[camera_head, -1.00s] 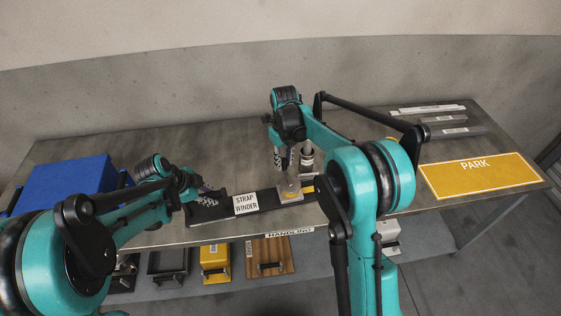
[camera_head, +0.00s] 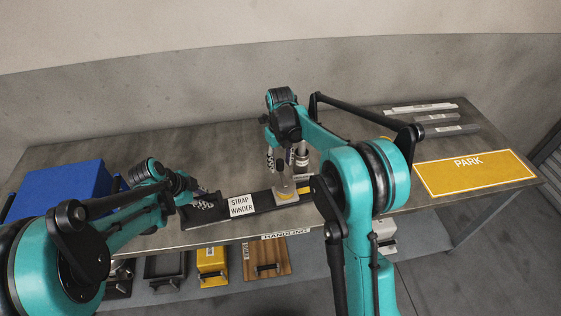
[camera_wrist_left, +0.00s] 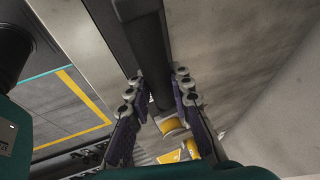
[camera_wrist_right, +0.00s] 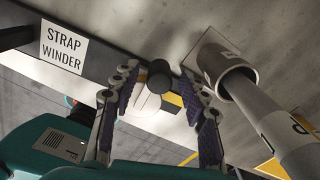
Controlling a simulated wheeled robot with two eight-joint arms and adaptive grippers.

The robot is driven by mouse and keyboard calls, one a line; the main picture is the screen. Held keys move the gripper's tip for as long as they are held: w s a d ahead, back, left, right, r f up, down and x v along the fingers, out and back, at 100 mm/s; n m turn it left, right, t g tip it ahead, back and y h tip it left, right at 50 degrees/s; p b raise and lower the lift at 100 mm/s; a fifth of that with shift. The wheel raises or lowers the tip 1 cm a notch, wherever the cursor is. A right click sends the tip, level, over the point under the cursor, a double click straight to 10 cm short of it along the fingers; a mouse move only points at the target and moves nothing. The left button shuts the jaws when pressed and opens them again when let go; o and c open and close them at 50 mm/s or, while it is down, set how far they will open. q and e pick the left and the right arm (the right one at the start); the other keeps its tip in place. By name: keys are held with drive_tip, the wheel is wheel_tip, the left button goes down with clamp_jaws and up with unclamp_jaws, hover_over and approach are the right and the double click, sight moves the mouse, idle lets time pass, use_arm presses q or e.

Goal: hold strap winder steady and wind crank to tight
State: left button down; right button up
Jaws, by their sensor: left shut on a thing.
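The strap winder (camera_head: 262,203) is a long dark bar with a white label, lying near the front edge of the bench. My left gripper (camera_head: 204,201) is shut on its left end; in the left wrist view the dark bar (camera_wrist_left: 146,45) passes between the fingers. My right gripper (camera_head: 280,160) is above the right part of the winder, pointing down. In the right wrist view its fingers (camera_wrist_right: 157,80) are apart, either side of a dark round crank knob (camera_wrist_right: 160,72). A pale drum shows beside the knob. Contact with the knob cannot be seen.
A grey cup-like holder (camera_head: 302,157) stands close to the right gripper. A blue box (camera_head: 60,188) is at the left. A yellow PARK mat (camera_head: 475,178) and several bars (camera_head: 420,108) are at the right. Handled blocks (camera_head: 212,261) sit on the shelf below.

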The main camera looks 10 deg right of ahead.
wheel_tip(320, 180, up, 12)
idle(0.6)
idle(0.7)
use_arm(q)
drive_tip(key=c, duration=1.3)
unclamp_jaws()
drive_tip(key=shift+w, duration=0.1)
